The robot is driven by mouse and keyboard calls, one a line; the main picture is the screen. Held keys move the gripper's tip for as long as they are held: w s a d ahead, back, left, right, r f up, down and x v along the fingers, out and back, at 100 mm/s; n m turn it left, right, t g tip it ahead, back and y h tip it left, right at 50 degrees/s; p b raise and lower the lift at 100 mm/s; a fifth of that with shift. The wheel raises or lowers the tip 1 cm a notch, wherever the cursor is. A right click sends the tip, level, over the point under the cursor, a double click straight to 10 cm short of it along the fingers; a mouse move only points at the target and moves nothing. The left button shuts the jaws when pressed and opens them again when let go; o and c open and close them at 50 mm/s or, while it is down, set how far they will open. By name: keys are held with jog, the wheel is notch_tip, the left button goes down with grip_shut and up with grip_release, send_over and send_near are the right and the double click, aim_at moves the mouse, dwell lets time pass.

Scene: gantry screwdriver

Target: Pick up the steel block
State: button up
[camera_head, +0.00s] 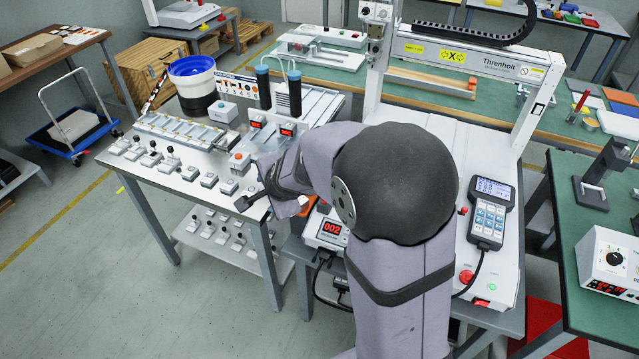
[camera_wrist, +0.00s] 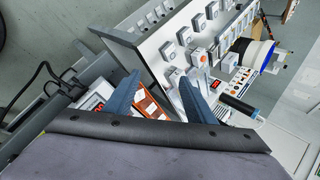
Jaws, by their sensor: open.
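I cannot single out the steel block with certainty. Several small pale blocks with buttons or knobs stand on the white bench (camera_head: 150,180), and none is clearly bare steel. My gripper (camera_wrist: 158,100) is open and empty, its two blue-grey fingers spread in the wrist view. In the head view it hangs near the front right corner of that bench, partly hidden by my own arm. In the wrist view an orange-edged part (camera_wrist: 150,106) shows beyond and between the fingers, and the button blocks (camera_wrist: 169,51) lie past them.
A blue-rimmed bowl feeder (camera_head: 193,80) and two dark cylinders stand at the back of the bench. A gantry (camera_head: 470,60) rises on the right, with a handheld controller (camera_head: 490,215) beside it. A red 002 display (camera_head: 331,229) sits close to my arm. Open floor lies left.

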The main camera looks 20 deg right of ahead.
jog(key=w+d+f+m+t+h+b, duration=0.35)
jog(key=w+d+m+b, duration=0.25)
jog(key=w+m, duration=0.6)
jog(key=d+f+m+h+b, duration=0.1)
jog(key=d+f+m+h, duration=0.1)
jog(key=m, duration=0.3)
jog(key=d+f+m+g+h+b, duration=0.1)
jog(key=d+m+h+b, duration=0.1)
jog(key=m, duration=0.3)
jog(key=w+d+f+m+h+b, duration=0.1)
jog(key=d+f+m+h+b, duration=0.1)
jog(key=d+m, duration=0.2)
jog(key=shift+f+m+g, duration=0.25)
jog(key=shift+f+m, duration=0.1)
jog(key=shift+m, duration=0.05)
jog(key=shift+s+d+f+m+h+b, duration=0.15)
jog(key=shift+d+m+h, duration=0.1)
jog(key=shift+m, duration=0.15)
jog(key=shift+s+d+m+h+b, duration=0.1)
jog(key=shift+d+m+h+b, duration=0.1)
jog(key=shift+m, duration=0.2)
jog(key=shift+p+x, duration=0.55)
jog(key=shift+x, duration=3.05)
jog(key=shift+s+f, duration=0.2)
jog(key=shift+c, duration=0.6)
jog(key=c, duration=1)
jog(key=shift+r, duration=0.1)
grip_shut()
